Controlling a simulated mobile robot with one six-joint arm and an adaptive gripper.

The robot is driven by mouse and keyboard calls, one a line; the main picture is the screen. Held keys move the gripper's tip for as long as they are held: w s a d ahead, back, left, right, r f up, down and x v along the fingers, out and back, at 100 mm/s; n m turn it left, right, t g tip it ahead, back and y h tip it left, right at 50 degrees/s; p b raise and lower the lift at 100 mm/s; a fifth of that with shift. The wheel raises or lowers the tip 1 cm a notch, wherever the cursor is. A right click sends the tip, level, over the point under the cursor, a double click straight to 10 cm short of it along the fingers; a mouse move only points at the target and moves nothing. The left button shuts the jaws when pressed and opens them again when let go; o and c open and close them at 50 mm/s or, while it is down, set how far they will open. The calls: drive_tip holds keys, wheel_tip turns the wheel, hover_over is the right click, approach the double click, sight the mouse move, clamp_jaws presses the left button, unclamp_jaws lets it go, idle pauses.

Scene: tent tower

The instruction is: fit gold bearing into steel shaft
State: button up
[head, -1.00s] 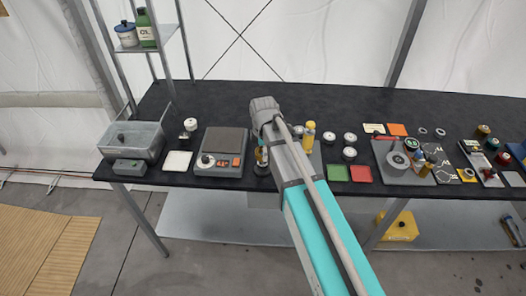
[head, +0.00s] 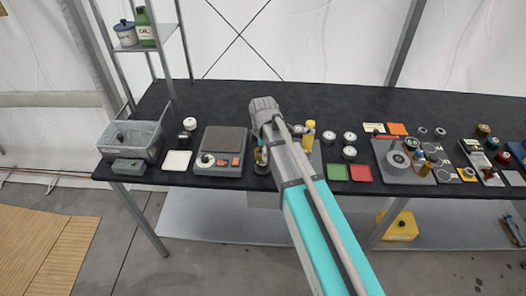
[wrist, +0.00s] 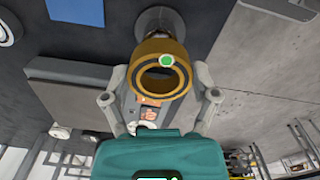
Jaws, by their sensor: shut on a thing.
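In the wrist view, the gold bearing (wrist: 150,51) is a thick ring with a dark inner rim and a round green mark on its face. My gripper (wrist: 161,82) is shut on it, with one finger on each side. A round grey steel part (wrist: 158,20), seemingly the shaft, shows just beyond the bearing at the top. The bearing covers part of it, and I cannot tell whether they touch. In the head view my arm hides most of my gripper and the bearing.
On the black bench, a grey scale (head: 222,141) stands left of my arm, with a metal bin (head: 118,140) farther left. A yellow-capped bottle (head: 309,133), a green tile (head: 337,172) and a red tile (head: 360,174) are close on the right. The bench's back strip is clear.

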drive_tip(key=shift+f+b, duration=1.45)
drive_tip(key=shift+f, duration=0.1)
drive_tip(key=o, duration=1)
drive_tip(key=shift+c, duration=0.2)
drive_tip(key=shift+r, duration=0.1)
wheel_tip(320, 180, up, 9)
drive_tip(key=p, duration=0.9)
drive_tip(key=shift+r, duration=0.1)
drive_tip(key=shift+s, duration=0.1)
idle(0.6)
drive_tip(key=s+d+m, duration=0.6)
drive_tip(key=d+m, duration=0.3)
drive_tip(key=m, duration=0.1)
drive_tip(key=s+d+f+m, duration=0.1)
drive_tip(key=s+d+m, duration=0.6)
drive_tip(key=d+m, duration=0.3)
drive_tip(key=shift+d+m+b, duration=0.25)
drive_tip(key=shift+m+b, duration=0.05)
drive_tip(key=shift+b, duration=0.1)
